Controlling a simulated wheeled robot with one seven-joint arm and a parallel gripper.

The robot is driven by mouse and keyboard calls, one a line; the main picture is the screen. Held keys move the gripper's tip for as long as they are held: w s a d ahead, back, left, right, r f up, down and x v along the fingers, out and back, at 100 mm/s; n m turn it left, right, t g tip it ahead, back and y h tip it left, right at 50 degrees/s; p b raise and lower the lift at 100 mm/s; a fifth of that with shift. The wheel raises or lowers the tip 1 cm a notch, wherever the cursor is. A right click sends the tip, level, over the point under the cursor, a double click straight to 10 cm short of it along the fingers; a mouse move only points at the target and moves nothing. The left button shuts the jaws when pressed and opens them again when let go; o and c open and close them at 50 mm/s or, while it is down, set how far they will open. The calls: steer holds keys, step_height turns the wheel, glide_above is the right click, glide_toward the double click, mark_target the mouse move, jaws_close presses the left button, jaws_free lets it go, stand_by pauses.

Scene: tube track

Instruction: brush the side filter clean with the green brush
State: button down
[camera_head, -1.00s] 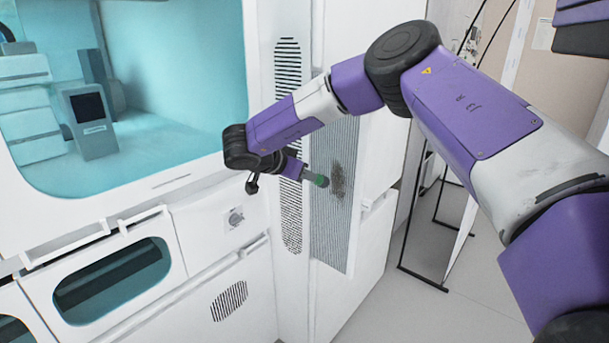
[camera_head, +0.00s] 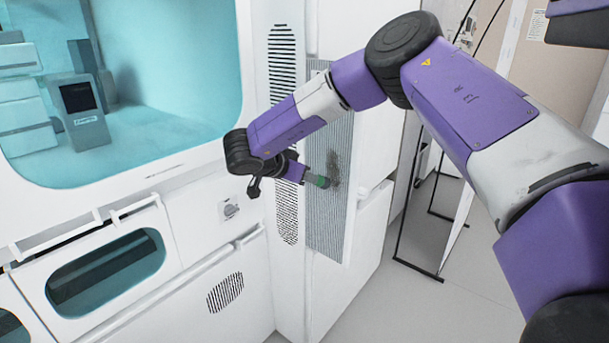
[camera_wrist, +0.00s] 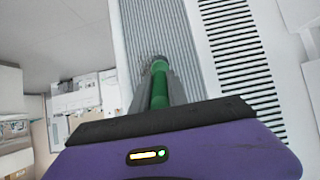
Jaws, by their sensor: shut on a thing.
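The side filter (camera_head: 327,225) is a tall grey ribbed panel on the side of the white cabinet. A dark dirt patch (camera_head: 334,168) shows on its upper middle part, smaller and fainter than before. My gripper (camera_head: 310,178) is shut on the green brush (camera_head: 321,182), whose tip points at the filter beside the patch. In the wrist view the green brush (camera_wrist: 159,88) stands between the fingers, with its dark tip at the ribbed filter (camera_wrist: 160,30). I cannot tell for sure whether the bristles touch it.
A black slotted vent (camera_head: 287,210) lies left of the filter. A glass-fronted chamber (camera_head: 170,100) fills the upper left. A thin black-framed stand (camera_head: 428,272) is on the floor to the right. The floor (camera_head: 385,310) in front of it is clear.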

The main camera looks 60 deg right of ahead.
steer(key=shift+s+f, duration=0.1)
steer(key=shift+s, duration=0.05)
steer(key=shift+s+a+f+b, duration=0.1)
steer(key=shift+s+f+b, duration=0.35)
steer(key=shift+f, duration=0.35)
steer(key=shift+s+a+f+b, duration=0.15)
steer(key=shift+s+f+b, duration=0.35)
steer(key=shift+f, duration=0.35)
steer(key=shift+s+a+f+b, duration=0.1)
steer(key=shift+s+f+b, duration=0.2)
steer(key=shift+s+f, duration=0.4)
steer(key=shift+w, duration=0.15)
steer(key=shift+r+p, duration=0.6)
steer(key=shift+r, duration=0.3)
steer(key=shift+r, duration=0.1)
steer(key=shift+r+p, duration=0.55)
steer(key=shift+r, duration=0.25)
steer(key=shift+f, duration=0.1)
